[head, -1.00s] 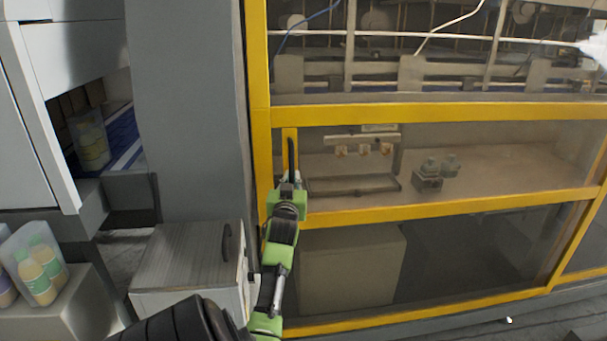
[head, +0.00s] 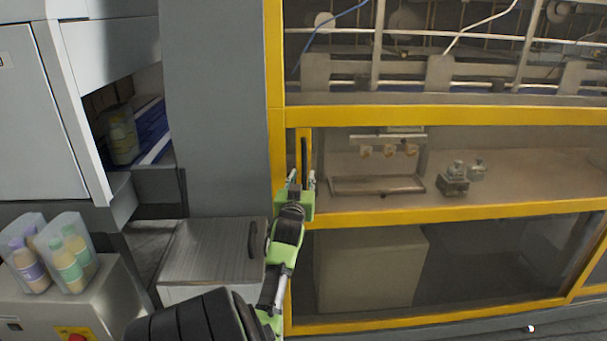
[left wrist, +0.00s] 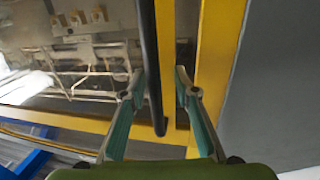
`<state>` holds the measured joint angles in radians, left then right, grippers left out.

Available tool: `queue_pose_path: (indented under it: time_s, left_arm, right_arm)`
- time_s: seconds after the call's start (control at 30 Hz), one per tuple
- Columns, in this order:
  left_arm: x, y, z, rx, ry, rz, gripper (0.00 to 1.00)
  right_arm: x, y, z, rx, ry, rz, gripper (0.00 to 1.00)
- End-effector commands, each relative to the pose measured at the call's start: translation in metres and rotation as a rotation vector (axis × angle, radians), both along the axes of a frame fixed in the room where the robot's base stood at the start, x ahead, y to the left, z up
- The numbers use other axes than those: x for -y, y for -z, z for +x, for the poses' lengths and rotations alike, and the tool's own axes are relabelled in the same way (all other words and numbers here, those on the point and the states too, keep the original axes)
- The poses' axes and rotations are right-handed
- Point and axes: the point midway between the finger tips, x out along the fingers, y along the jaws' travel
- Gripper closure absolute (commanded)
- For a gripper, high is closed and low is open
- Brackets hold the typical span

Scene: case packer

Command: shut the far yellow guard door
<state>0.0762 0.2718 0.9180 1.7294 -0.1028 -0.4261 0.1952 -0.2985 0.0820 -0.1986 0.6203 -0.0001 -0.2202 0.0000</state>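The yellow guard door (head: 400,116) has clear panels and fills the right of the head view. Its left post stands beside a grey column; I cannot tell whether a gap is there. A black upright bar handle (head: 304,155) is on the left part of the door. My left gripper (head: 301,180) is at the handle's lower end. In the left wrist view the handle (left wrist: 151,60) runs between the two open fingers (left wrist: 159,78), with space seen on both sides. The fingers are not closed on it. My right gripper is not in view.
A grey cabinet (head: 210,250) stands low to the left of the door. Clear cases with bottles (head: 68,255) stand on a metal box at the lower left. Behind the door panels are machine parts and small fittings (head: 455,180).

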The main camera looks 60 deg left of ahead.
Motion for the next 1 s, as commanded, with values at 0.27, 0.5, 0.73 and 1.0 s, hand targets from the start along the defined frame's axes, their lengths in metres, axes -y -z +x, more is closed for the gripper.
queue_pose_path:
  time_s: [0.27, 0.5, 0.73, 1.0]
  left_arm:
    - [0.003, 0.001, 0.000, 0.000, 0.002, -0.002, 0.72]
    - [0.027, 0.002, -0.017, -0.001, 0.002, -0.004, 0.72]
    - [0.065, 0.003, -0.044, -0.001, 0.000, -0.004, 0.72]
    - [0.094, 0.002, -0.065, -0.001, -0.001, -0.003, 0.72]
  right_arm:
    - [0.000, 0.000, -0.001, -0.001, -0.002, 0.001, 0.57]
    - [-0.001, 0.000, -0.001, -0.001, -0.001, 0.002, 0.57]
    - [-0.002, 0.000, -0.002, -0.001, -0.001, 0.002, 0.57]
    - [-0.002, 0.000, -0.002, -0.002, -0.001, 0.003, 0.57]
